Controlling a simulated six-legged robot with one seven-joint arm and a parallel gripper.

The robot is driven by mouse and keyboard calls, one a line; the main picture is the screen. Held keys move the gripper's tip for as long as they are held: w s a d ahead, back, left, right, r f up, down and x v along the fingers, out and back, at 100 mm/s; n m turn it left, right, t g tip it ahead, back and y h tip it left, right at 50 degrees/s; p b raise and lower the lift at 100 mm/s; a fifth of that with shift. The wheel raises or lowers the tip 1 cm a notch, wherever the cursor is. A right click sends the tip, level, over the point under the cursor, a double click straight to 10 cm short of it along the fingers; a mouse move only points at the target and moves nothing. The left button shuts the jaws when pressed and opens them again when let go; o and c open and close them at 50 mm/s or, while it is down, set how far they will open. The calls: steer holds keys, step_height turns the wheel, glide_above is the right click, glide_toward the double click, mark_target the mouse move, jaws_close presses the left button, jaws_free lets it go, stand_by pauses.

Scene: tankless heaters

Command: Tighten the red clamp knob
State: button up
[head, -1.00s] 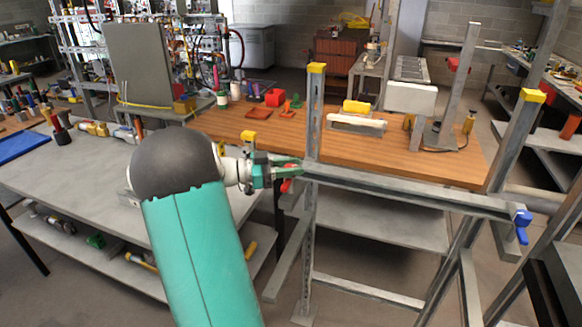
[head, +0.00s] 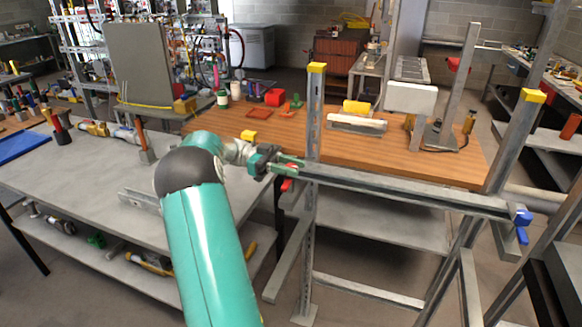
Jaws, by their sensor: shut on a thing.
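The red clamp knob (head: 287,184) shows as a small red piece at the left end of the horizontal grey rail, beside the near upright post (head: 314,130). My gripper (head: 291,169), with green fingers, reaches in from the left at the knob. It is shut on the knob, whose upper part the fingers hide. The grey rail (head: 400,186) runs from this post to the right. A blue clamp knob (head: 522,227) with a lever hangs at the rail's right end.
A wooden-topped bench (head: 400,150) stands behind the rail, with a white box (head: 410,98) and small parts on it. A grey workbench (head: 90,185) lies to the left. The right upright (head: 510,150) has a yellow cap. Bare floor shows below the rail.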

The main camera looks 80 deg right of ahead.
steer(key=shift+w, duration=0.1)
steer(key=o, duration=1)
steer(key=shift+c, duration=0.2)
steer(key=w+d, duration=0.2)
steer(key=w, duration=0.9)
steer(key=shift+d, duration=0.2)
steer(key=shift+w, duration=0.1)
steer(key=shift+w, duration=1.1)
